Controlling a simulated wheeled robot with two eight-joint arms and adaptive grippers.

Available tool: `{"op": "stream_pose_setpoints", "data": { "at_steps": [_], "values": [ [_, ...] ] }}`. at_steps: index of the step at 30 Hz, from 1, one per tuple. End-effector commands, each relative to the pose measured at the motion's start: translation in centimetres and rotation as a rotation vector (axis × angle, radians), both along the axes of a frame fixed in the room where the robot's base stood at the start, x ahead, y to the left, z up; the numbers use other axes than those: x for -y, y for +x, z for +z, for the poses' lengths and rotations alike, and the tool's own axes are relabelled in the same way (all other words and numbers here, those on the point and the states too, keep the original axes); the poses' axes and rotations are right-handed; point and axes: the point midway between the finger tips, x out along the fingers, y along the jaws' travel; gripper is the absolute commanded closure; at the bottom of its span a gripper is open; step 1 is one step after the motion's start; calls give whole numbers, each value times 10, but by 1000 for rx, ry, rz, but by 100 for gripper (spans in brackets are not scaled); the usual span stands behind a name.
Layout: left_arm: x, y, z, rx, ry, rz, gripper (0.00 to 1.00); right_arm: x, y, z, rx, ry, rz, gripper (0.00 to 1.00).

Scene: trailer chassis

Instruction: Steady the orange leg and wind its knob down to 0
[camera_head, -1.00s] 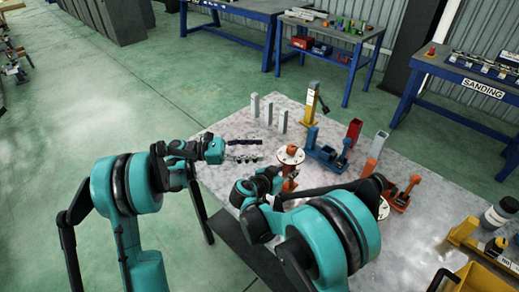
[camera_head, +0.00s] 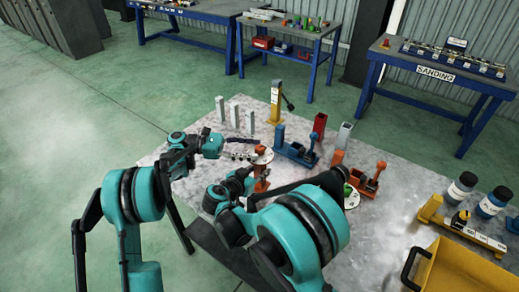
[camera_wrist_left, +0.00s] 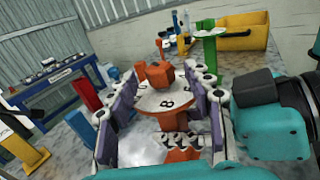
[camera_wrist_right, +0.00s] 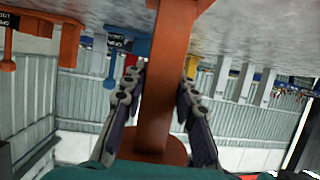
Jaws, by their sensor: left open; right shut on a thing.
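The orange leg (camera_head: 261,182) stands at the table's near left part, topped by a white numbered dial (camera_wrist_left: 163,98) and an orange knob (camera_wrist_left: 160,74). My left gripper (camera_wrist_left: 164,72) is open at dial height, one finger on each side of the knob; contact is not clear. The head view shows it reaching the dial from the left. Digits such as an 8 show on the dial, but the pointer reading cannot be told. My right gripper (camera_wrist_right: 160,82) is shut on the orange post below the dial, its fingers on both sides.
Behind the leg stand a blue clamp fixture (camera_head: 297,148), a red post (camera_head: 319,128) and a yellow post (camera_head: 276,105). An orange fixture (camera_head: 368,181) and a green leg (camera_wrist_left: 209,48) are nearby. A yellow bin (camera_head: 460,272) sits at the near right.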

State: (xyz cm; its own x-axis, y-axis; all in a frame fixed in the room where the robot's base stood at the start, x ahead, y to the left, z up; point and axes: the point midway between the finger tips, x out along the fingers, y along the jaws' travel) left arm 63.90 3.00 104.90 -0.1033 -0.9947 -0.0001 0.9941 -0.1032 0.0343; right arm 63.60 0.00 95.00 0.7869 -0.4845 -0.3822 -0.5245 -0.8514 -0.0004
Motion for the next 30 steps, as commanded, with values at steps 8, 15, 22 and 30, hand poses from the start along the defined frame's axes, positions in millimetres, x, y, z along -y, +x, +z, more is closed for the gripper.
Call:
{"op": "stream_pose_setpoints", "data": {
  "at_steps": [8, 15, 22, 30],
  "values": [
    [28, -3, 0, 0, 0, 0, 49, 0, 0, 0, 0, 0, -1, 100],
    [29, -3, 0, 0, 0, 1, 49, 0, 0, 0, 0, 0, -1, 100],
    [29, -3, 0, 0, 0, 1, 96, 0, 0, 0, 0, 0, -1, 100],
    [30, -4, 0, 0, 0, 67, 100, 0, 0, 0, 0, 0, -1, 100]
  ]
}}
